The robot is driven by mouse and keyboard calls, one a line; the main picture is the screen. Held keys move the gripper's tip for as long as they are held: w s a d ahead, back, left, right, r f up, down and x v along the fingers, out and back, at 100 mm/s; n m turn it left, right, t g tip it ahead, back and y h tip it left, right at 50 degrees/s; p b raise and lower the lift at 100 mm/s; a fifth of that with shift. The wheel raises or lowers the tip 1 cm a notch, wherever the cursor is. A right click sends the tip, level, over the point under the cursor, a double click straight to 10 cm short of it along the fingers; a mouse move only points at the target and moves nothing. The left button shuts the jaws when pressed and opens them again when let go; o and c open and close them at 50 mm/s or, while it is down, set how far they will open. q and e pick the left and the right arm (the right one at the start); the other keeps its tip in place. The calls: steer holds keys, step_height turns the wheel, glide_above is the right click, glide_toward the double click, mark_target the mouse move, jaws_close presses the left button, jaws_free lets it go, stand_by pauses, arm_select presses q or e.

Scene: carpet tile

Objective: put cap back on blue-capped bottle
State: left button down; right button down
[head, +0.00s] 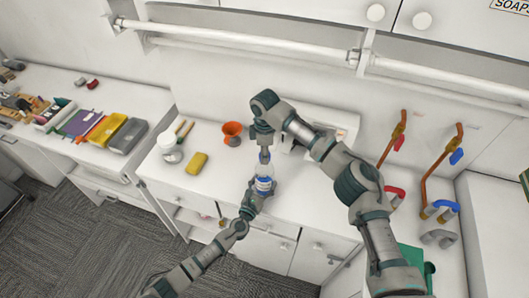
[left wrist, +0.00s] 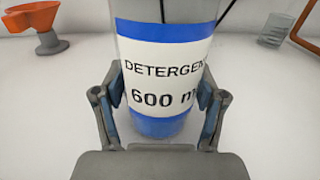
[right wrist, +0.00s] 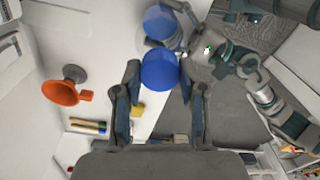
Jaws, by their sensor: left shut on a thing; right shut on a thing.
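The detergent bottle (head: 263,184), white-labelled with blue bands, stands upright at the counter's front in the head view. My left gripper (head: 251,205) is shut around its lower part; the label fills the middle of the left wrist view (left wrist: 165,75). My right gripper (head: 264,155) points down from above the bottle. In the right wrist view, a round blue cap (right wrist: 159,70) sits between its fingertips, and the gripper is shut on it. The bottle (right wrist: 160,25) shows just beyond the cap there. Whether cap and bottle touch, I cannot tell.
An orange funnel (head: 233,130), a yellow sponge (head: 197,163) and a white dispenser (head: 168,145) stand left of the bottle. Copper pipes (head: 395,140) rise at the right. Counter between sponge and bottle is clear. A wall rail (head: 245,40) runs behind.

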arm_select(q)
steer(key=shift+s+f, duration=0.1)
arm_select(e)
steer(key=m, duration=0.9)
steer(key=shift+w, duration=0.1)
steer(key=c, duration=0.6)
jaws_free()
steer(key=r, duration=1.1)
steer(key=shift+w+r, duration=0.2)
steer(key=shift+r, duration=0.2)
arm_select(q)
jaws_free()
